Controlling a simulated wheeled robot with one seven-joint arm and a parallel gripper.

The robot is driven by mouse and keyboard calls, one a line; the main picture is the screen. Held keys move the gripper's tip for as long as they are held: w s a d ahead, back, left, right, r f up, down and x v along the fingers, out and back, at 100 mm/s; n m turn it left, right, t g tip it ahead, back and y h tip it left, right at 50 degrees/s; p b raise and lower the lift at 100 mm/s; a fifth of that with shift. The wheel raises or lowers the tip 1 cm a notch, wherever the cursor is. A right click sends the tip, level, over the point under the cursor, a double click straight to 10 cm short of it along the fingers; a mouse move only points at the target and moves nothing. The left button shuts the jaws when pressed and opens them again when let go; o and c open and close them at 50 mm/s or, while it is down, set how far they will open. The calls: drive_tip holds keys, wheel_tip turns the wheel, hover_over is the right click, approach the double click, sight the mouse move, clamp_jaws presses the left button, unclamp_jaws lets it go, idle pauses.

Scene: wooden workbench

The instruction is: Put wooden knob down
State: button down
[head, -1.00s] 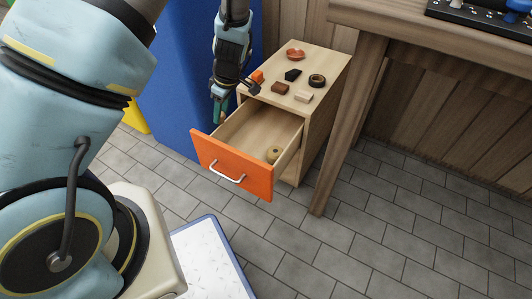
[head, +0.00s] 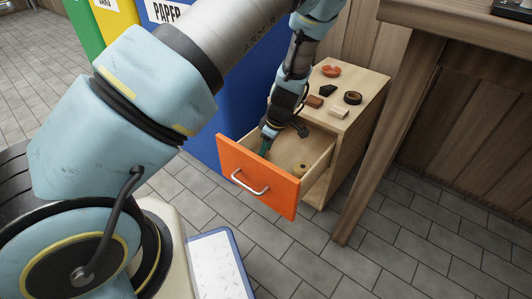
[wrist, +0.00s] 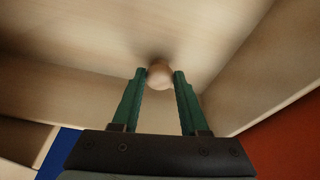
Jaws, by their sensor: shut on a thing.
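The wooden knob (wrist: 159,75) is a small round pale piece between the green fingertips in the wrist view. My gripper (wrist: 160,82) is shut on it. In the head view my gripper (head: 265,148) points down inside the open drawer, near its left side and behind the orange front (head: 257,177). The knob is hidden there by the fingers and drawer front. In the wrist view the knob is close to the pale drawer floor (wrist: 190,30); I cannot tell whether it touches.
A round tan piece with a dark centre (head: 301,168) lies in the drawer to the right of my gripper. On the cabinet top are a red-orange dish (head: 331,70), a black tape roll (head: 353,97), a brown block (head: 315,102) and a cream block (head: 338,112). A workbench leg (head: 372,170) stands right.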

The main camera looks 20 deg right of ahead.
drive_tip(key=shift+f, duration=0.3)
drive_tip(key=shift+c, duration=2.1)
unclamp_jaws()
drive_tip(key=shift+r, duration=0.1)
drive_tip(key=p+v, duration=0.5)
drive_tip(key=v, duration=0.7)
drive_tip(key=w+a+r+m+g+h, duration=0.1)
drive_tip(key=w+a+r+m, duration=0.1)
drive_tip(key=a+r, duration=0.45)
drive_tip(key=w+a+r+m+g+h, duration=0.1)
drive_tip(key=a+r, duration=0.2)
drive_tip(key=a, duration=0.7)
drive_tip(key=s+a+r+m, duration=0.2)
drive_tip(key=a+r+m, duration=0.1)
drive_tip(key=a, duration=0.5)
drive_tip(key=s+a+r+m+t, duration=0.1)
drive_tip(key=s+a+r+m, duration=0.2)
drive_tip(key=a+r, duration=0.2)
drive_tip(key=a, duration=0.3)
